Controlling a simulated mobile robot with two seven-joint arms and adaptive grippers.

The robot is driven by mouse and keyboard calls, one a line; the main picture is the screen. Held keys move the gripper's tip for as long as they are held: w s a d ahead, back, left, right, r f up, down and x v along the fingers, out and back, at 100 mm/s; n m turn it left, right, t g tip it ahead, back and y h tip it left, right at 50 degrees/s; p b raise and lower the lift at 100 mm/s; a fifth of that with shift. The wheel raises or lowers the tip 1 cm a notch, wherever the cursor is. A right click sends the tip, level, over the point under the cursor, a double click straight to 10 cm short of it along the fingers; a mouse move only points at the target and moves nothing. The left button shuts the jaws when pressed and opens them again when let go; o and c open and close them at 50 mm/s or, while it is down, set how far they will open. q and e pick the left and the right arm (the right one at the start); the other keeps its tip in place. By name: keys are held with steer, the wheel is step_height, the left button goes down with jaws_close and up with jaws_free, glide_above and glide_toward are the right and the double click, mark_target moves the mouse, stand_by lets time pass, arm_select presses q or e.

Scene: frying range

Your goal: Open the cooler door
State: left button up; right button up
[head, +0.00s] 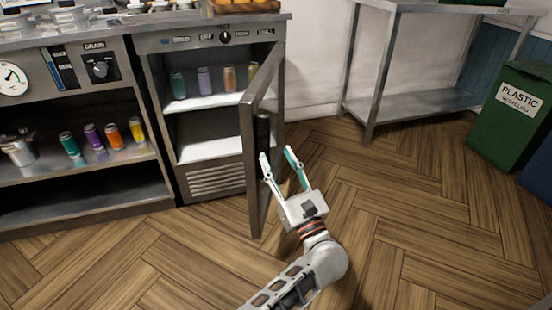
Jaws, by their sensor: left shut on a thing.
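The cooler (215,176) stands left of the middle, under the counter. Its door (251,165) is swung out toward me, hinged on the right side, and the inside shows. A dark upright handle (263,130) is on the right-hand face of the door. My left gripper (277,158) is at the handle's lower part, shut on it, with its fingers pointing away from me. The exact contact is hard to see. Several cans (203,80) stand on the cooler's upper shelf. My right gripper is not in view.
A shelf unit (78,170) left of the cooler holds a metal pot (19,149) and several coloured cans. A steel table (420,103) stands at the back right, with a green plastic-recycling bin (508,120) beside it. The wooden floor (420,220) right of the door is clear.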

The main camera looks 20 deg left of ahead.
arm_select(q)
steer(key=shift+a+f, duration=0.1)
steer(key=shift+f, duration=0.3)
steer(key=v, duration=0.7)
steer(key=shift+s+d+r, duration=0.2)
steer(key=shift+d+r, duration=0.1)
